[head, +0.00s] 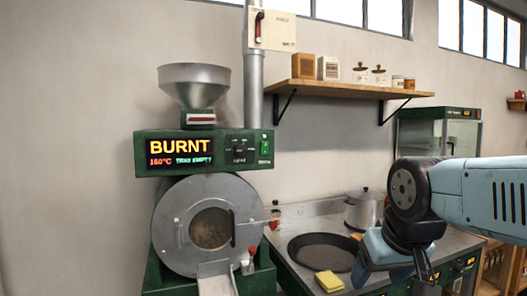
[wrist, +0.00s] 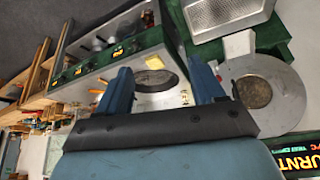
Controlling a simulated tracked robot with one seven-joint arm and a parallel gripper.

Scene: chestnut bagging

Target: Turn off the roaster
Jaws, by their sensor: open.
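The roaster (head: 207,225) stands at the left in the head view, a green machine with a round grey front door and a hopper on top. Its display (head: 181,152) reads "BURNT", "160°C" and "TRAY EMPTY". A green switch (head: 265,146) is at the right end of the display panel; its position is too small to tell. The roaster front (wrist: 262,92) also shows at the right in the wrist view, rotated. My gripper (head: 396,268) is open and empty, over the counter to the right of the roaster. Its two blue fingers (wrist: 163,88) stand apart in the wrist view.
A dark pan (head: 322,252), a yellow sponge (head: 329,281) and a steel pot (head: 365,209) sit on the counter beside the roaster. A wall shelf (head: 345,90) holds boxes and jars. A panel with a red-handled lever (head: 259,25) is on the duct above the roaster.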

